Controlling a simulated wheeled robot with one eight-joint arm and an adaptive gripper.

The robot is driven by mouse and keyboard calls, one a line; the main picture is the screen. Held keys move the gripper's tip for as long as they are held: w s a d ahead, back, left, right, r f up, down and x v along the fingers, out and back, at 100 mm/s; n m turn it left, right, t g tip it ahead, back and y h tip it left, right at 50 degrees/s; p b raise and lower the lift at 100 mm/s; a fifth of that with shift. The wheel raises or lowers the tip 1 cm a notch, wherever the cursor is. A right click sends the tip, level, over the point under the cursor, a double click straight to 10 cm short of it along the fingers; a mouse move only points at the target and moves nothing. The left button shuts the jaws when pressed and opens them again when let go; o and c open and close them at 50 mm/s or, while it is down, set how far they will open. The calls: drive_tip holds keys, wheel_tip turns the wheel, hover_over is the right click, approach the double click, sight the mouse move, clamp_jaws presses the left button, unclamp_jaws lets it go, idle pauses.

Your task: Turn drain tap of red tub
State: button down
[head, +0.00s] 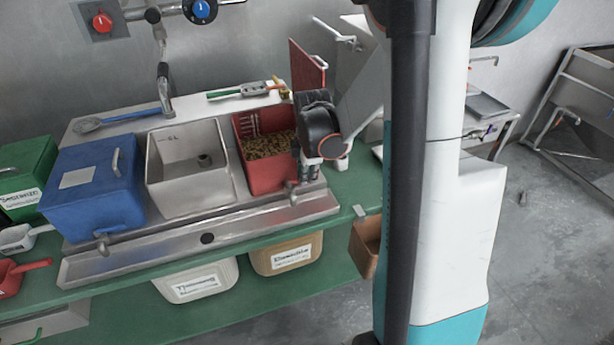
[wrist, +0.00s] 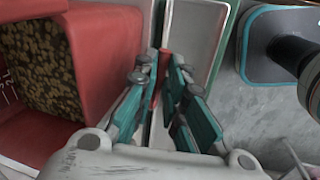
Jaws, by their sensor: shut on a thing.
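The red tub (head: 268,178), holding brown beans (head: 268,145), is set in the metal counter; its red wall also shows in the wrist view (wrist: 110,50). Its small metal drain tap (head: 292,189) sticks out low at the front. My gripper (head: 308,177) points down at the tub's right side, close to the tap; my arm hides part of this area. In the wrist view my teal fingers (wrist: 165,78) are close together around a thin red piece (wrist: 159,68). I cannot tell which part that is; the tap is not clearly visible there.
The tub's red lid (head: 307,68) stands open behind. A grey basin (head: 185,195) and closed blue tub (head: 92,195) are at left. A metal trough (head: 225,225) runs in front. Labelled bins (head: 288,257) stand below. Open floor (head: 545,240) lies at right.

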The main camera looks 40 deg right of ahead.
drive_tip(key=shift+w+d+n, duration=0.15)
drive_tip(key=shift+w+n, duration=0.15)
drive_tip(key=shift+n, duration=0.4)
drive_tip(key=c, duration=1.7)
unclamp_jaws()
drive_tip(key=shift+o, duration=0.2)
drive_tip(key=shift+r, duration=0.15)
wheel_tip(320, 180, up, 12)
drive_tip(key=s, duration=0.2)
drive_tip(key=shift+a+f, duration=0.25)
drive_tip(key=shift+a, duration=0.05)
drive_tip(key=shift+s, duration=0.1)
